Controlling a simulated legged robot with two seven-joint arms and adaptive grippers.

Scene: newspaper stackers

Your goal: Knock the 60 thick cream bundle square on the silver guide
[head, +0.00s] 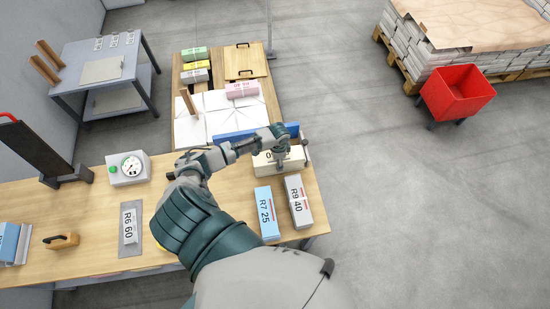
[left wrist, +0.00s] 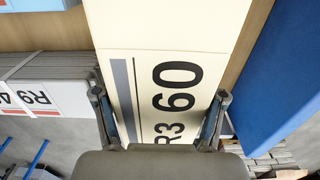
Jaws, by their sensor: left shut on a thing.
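The thick cream bundle (head: 264,166) lies on the wooden bench near its far right corner. Its label reads R3 60 in the left wrist view (left wrist: 165,55). My left gripper (head: 281,152) reaches over the bundle, with a finger at each side, shut on it. The arm hides part of the bundle and its label. A narrow grey metal piece (head: 304,142), perhaps the silver guide, stands by the bundle's right end; contact cannot be told. A blue bar (head: 232,134) runs behind the bundle, and a blue surface (left wrist: 292,75) lies beside it in the wrist view. My right gripper is not in view.
A blue R7 25 bundle (head: 266,214) and a grey R9 40 bundle (head: 298,202) lie in front of the cream one. A dial scale (head: 128,168) and an R6 60 bundle (head: 129,228) are left. Open floor lies right, with a red bin (head: 457,93).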

